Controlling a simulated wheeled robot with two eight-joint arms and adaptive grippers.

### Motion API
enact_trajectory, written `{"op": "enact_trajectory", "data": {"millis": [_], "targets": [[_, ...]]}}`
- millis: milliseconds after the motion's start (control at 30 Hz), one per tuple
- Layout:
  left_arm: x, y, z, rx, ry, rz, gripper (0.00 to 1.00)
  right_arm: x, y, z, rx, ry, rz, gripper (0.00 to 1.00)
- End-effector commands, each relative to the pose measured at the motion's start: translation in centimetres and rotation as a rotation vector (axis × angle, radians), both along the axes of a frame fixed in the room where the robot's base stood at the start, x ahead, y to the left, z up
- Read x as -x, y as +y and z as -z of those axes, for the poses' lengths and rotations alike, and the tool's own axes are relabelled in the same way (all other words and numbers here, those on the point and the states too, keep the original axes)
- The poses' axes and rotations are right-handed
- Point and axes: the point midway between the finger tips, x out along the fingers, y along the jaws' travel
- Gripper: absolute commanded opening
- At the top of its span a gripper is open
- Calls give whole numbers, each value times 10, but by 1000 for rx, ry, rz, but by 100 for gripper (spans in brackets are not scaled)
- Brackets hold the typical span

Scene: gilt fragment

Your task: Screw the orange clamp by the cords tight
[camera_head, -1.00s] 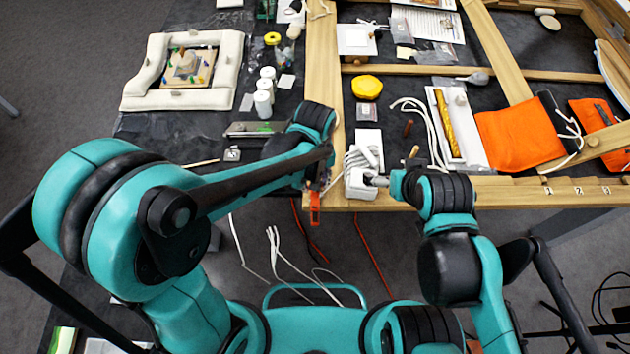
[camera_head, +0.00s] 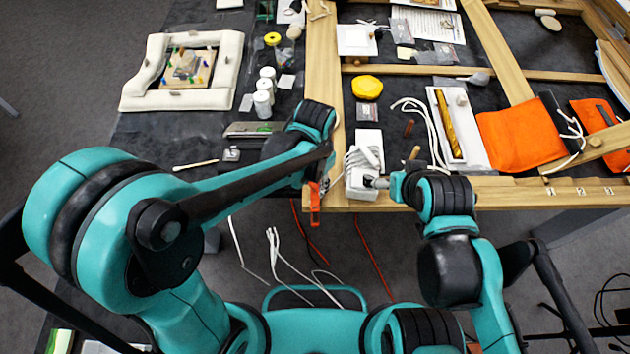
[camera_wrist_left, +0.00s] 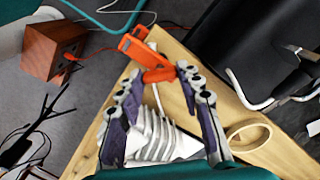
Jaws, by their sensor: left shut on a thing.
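The orange clamp (camera_head: 315,206) sits on the front wooden edge, left of the white cords (camera_head: 356,162). In the left wrist view the clamp (camera_wrist_left: 136,46) shows its orange frame beyond my fingers. My left gripper (camera_wrist_left: 158,74) is shut on the clamp's orange lower part, one finger on each side. In the head view the left gripper is mostly hidden behind my own forearm. The wound cords (camera_wrist_left: 152,135) lie just below, between the fingers in the wrist view. My right gripper (camera_head: 378,182) is small beside a white block (camera_head: 359,187); its jaws are unclear.
A wooden frame (camera_head: 480,187) runs along the front edge. Loose cords (camera_head: 285,258) hang below the edge. A wooden ring (camera_wrist_left: 249,136) shows in the wrist view.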

Motion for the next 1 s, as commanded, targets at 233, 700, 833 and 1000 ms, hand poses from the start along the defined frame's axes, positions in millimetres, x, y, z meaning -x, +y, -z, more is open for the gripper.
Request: {"op": "enact_trajectory", "data": {"millis": [233, 700, 833, 1000], "targets": [[0, 0, 0, 1, -1, 233, 7, 0, 0, 2, 0, 0, 0, 100], [0, 0, 0, 0, -1, 646, 7, 0, 0, 4, 0, 0, 0, 100], [0, 0, 0, 0, -1, 728, 7, 0, 0, 4, 0, 0, 0, 100], [0, 0, 0, 0, -1, 805, 7, 0, 0, 4, 0, 0, 0, 100]]}}
